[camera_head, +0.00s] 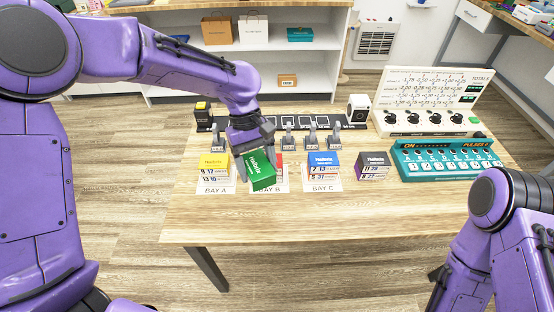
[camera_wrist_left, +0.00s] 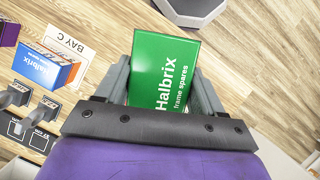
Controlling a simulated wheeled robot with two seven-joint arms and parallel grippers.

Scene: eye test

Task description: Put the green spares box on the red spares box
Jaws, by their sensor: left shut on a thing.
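The green spares box (camera_head: 262,172), with white "Halbrix" lettering, is between the fingers of my left gripper (camera_head: 253,140) over the BAY B card. It looks tilted in the head view. In the left wrist view the green box (camera_wrist_left: 165,70) fills the space between the two grey fingers. A sliver of the red spares box (camera_head: 279,159) shows just to the right of and behind the green box; most of it is hidden. I cannot tell whether the two boxes touch. My right arm is at the lower right; its gripper is out of view.
A yellow box (camera_head: 214,161) stands left in BAY A. A blue box (camera_head: 323,160) in BAY C and a dark purple box (camera_head: 373,160) stand right. Grey clamps (camera_head: 289,139) line up behind. A teal panel (camera_head: 447,160) is further right. The table's front (camera_head: 330,220) is clear.

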